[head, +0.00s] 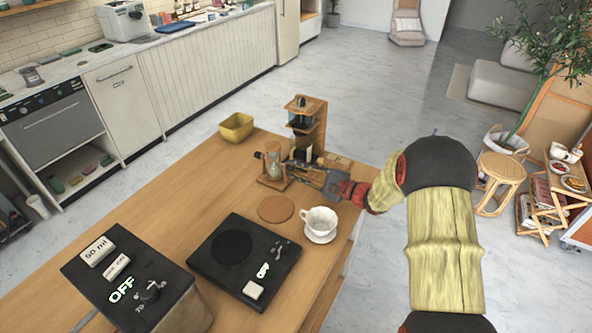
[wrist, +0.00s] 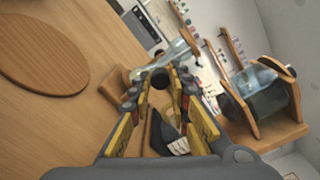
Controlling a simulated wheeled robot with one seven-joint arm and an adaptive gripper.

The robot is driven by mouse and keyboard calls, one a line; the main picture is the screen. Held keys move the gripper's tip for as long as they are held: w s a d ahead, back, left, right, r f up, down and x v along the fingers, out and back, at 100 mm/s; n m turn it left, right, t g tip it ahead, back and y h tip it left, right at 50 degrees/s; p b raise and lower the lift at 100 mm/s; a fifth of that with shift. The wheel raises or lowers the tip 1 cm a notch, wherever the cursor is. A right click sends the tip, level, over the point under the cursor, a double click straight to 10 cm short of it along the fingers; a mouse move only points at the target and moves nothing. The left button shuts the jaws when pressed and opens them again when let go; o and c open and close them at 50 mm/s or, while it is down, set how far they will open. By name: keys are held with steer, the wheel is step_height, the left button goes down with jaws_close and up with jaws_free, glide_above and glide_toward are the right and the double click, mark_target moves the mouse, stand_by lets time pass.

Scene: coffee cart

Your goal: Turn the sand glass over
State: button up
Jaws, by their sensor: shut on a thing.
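The sand glass (head: 273,163) stands on the wooden cart, a clear glass in a light wooden stand, left of the fingertips in the head view. My gripper (head: 290,170) reaches in from the right, low beside it. In the wrist view, the fingers of my gripper (wrist: 161,84) are closed around a small dark round knob at the side of the sand glass (wrist: 163,64). The glass lies just beyond the fingertips and appears slanted in that picture. The sand inside is too small to read.
A wooden stand with a glass vessel (head: 304,107) rises close behind my gripper. A round wooden coaster (head: 276,209), a white cup on a saucer (head: 320,222) and a black scale (head: 228,277) are nearer. A yellow bowl (head: 236,127) sits at the far edge.

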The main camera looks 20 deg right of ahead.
jaws_close()
